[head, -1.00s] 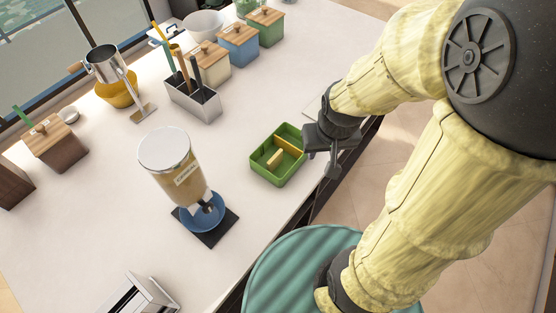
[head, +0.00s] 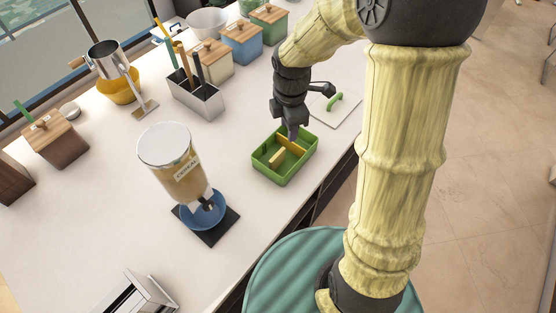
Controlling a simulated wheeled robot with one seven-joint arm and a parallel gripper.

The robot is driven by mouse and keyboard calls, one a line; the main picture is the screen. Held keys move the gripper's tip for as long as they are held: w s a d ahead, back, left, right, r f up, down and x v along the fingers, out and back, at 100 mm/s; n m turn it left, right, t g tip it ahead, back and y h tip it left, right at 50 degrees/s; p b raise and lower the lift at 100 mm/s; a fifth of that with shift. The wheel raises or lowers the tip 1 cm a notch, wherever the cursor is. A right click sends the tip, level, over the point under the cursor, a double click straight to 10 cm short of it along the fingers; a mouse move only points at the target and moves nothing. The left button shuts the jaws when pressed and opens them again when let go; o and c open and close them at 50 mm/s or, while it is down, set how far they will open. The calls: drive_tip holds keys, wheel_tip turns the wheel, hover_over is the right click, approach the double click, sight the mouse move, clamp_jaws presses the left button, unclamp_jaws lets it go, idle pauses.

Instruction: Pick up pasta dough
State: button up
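A green tray (head: 285,176) sits on the white counter near its front edge. Inside it lie a short pale-yellow block (head: 277,158) and a longer yellow strip (head: 291,147); one may be the pasta dough, but I cannot tell which. My gripper (head: 292,136) points down at the tray's back part, close above or at the yellow strip. Its fingers are small, dark and seen nearly edge-on, so I cannot tell whether they are open or touching anything.
A white board (head: 347,116) with a green item (head: 335,101) lies right of the tray. A cereal dispenser (head: 178,170) with a blue bowl (head: 204,213) stands to the left. A metal utensil holder (head: 195,98) and lidded boxes (head: 241,43) stand behind.

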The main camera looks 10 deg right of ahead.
sight(277, 154)
drive_tip(key=w+n, duration=0.1)
drive_tip(key=n, duration=0.1)
drive_tip(key=a+n, duration=0.1)
drive_tip(key=n, duration=0.1)
drive_tip(key=w+a+f+n, duration=0.1)
drive_tip(key=n, duration=0.1)
drive_tip(key=shift+w+a+f+n+g, duration=0.1)
drive_tip(key=shift+w+a+n+g, duration=0.15)
drive_tip(key=shift+w+n+g, duration=0.05)
wheel_tip(277, 154, down, 12)
drive_tip(key=shift+f+p, duration=0.15)
drive_tip(key=shift+p, duration=0.65)
drive_tip(key=shift+f+p, duration=1.1)
drive_tip(key=shift+f, duration=1.5)
drive_tip(key=shift+a, duration=0.1)
clamp_jaws()
